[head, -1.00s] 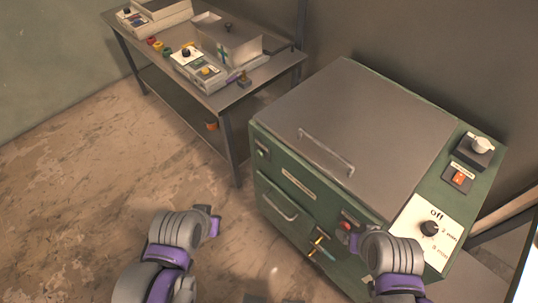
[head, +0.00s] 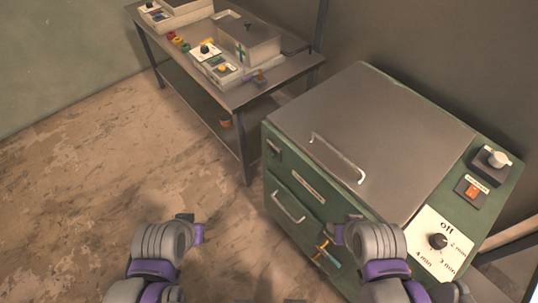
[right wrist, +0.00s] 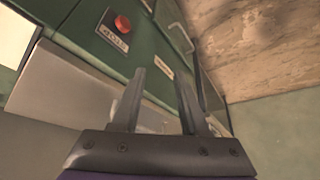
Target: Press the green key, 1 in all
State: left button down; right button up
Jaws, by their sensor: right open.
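Several small coloured pieces sit in a row on the bench at the back left in the head view. One looks green (head: 185,48); it is too small to tell whether it is a key. My right gripper (head: 338,233) is in front of the green cabinet (head: 290,205), over the spot by its handles. In the right wrist view my right gripper (right wrist: 160,95) is open and empty, its fingers near the cabinet. My left gripper (head: 198,228) is above the floor, left of the cabinet, apart from everything; its jaws are unclear.
A red button (right wrist: 122,24) with a label plate is on the cabinet front. The cabinet has a grey lid (head: 380,125) with a bar handle, an orange switch (head: 472,192) and a timer dial (head: 437,241). The bench (head: 290,70) carries boxes and control panels. The floor at left is clear.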

grip_shut()
dwell(1.4)
